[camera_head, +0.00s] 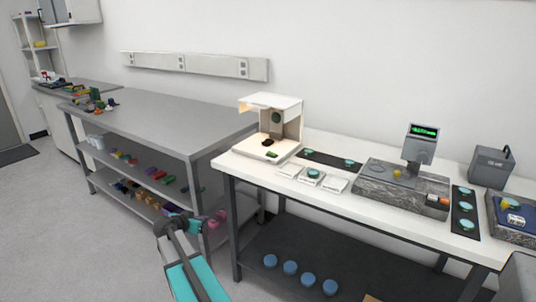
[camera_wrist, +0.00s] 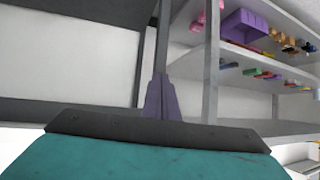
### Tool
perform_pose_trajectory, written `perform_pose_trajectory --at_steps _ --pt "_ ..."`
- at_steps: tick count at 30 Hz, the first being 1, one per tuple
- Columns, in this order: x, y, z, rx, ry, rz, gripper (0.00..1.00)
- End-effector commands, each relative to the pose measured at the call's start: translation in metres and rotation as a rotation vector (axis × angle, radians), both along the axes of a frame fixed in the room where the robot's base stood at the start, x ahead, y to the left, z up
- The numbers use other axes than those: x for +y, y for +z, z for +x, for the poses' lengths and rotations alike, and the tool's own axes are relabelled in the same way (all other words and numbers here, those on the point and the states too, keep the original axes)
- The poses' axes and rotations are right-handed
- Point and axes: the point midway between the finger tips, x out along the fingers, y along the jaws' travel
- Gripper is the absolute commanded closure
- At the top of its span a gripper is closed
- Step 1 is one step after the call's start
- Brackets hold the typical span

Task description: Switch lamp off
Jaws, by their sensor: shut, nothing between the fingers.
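The flatness interferometer, a white open-fronted housing (camera_head: 292,112), stands at the left end of the white-topped bench. A warm glow shows under its top at the left, so its lamp appears lit. I cannot make out a lamp switch. My gripper (camera_wrist: 160,84) shows in the wrist view as closed, empty grey fingers. It points toward the space below a bench, away from the interferometer. In the head view my arm is low, in front of the benches.
The white bench (camera_head: 345,203) also holds white pads (camera_head: 334,185), a device with a green display (camera_head: 420,144), dark strips with teal discs, and a grey box (camera_head: 492,167). Blue round items (camera_head: 309,280) sit on its lower shelf. A grey bench (camera_head: 170,118) with loaded shelves stands left. Open floor lies at left.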

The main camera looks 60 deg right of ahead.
Motion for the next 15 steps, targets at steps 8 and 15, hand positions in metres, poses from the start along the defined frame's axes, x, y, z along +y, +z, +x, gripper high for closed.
perform_pose_trajectory --at_steps 8,15 --pt "-0.099 0.116 -0.023 -0.133 -0.115 -0.129 1.0" --pt "-0.173 0.212 -0.073 -0.218 -0.217 -0.232 1.0"
